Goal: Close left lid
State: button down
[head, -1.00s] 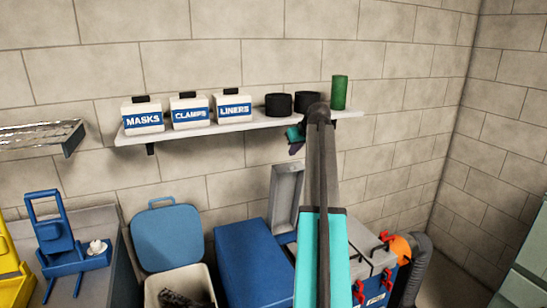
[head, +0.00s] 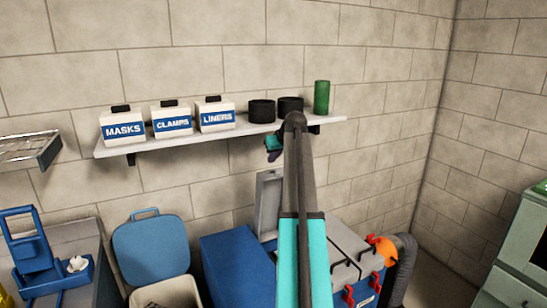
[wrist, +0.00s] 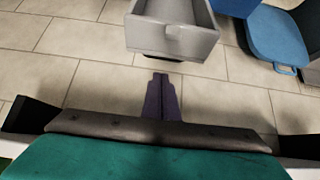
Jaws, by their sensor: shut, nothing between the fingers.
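The raised grey lid (head: 268,203) stands open and upright in the head view, at the left side of a unit with red latches. My arm hides part of it. It shows at the top of the wrist view as a hollow grey shell (wrist: 178,32) with a rounded knob. My gripper (head: 274,154) is above the lid, below the shelf and in front of the wall. In the wrist view its purple fingers (wrist: 161,95) are together and empty, apart from the lid.
The unit's flat grey right lid (head: 345,243) is down. A blue box (head: 235,265) and a bin with a raised blue lid (head: 150,250) stand to the left. The shelf (head: 225,133) above holds labelled containers, black cans and a green cylinder (head: 322,97).

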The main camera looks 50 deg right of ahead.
jog(key=shift+p+x, duration=1.2)
jog(key=shift+x, duration=2.9)
jog(key=shift+s+a, duration=0.15)
jog(key=shift+s, duration=0.05)
